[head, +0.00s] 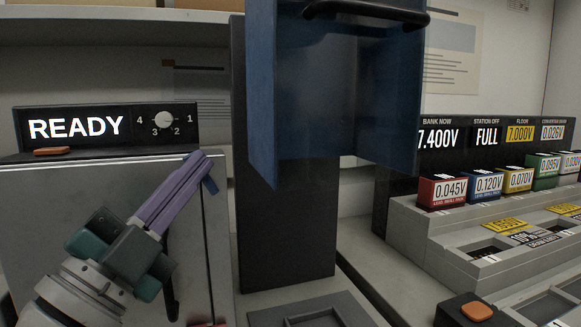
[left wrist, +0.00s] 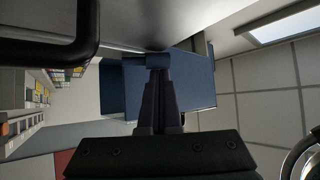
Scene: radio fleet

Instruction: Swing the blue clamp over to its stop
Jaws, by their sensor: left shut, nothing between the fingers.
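A small blue piece (head: 210,174), which looks like the blue clamp, shows at the upper right edge of the grey cabinet (head: 95,215) in the head view. My left gripper (head: 203,160) is shut and empty, its purple fingers slanting up to the right with their tips at this piece. In the left wrist view the shut fingers (left wrist: 158,75) point at blue surfaces (left wrist: 193,88) just beyond the tips. I cannot tell whether they touch. The fingers hide part of the clamp, and its stop cannot be made out. My right gripper is not in view.
A large blue hood (head: 315,110) with a black handle (head: 375,12) hangs before a dark column (head: 285,235). A READY display (head: 75,127) with a dial (head: 163,121) tops the cabinet. Several coloured battery packs (head: 450,191) stand on a stepped rack at right.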

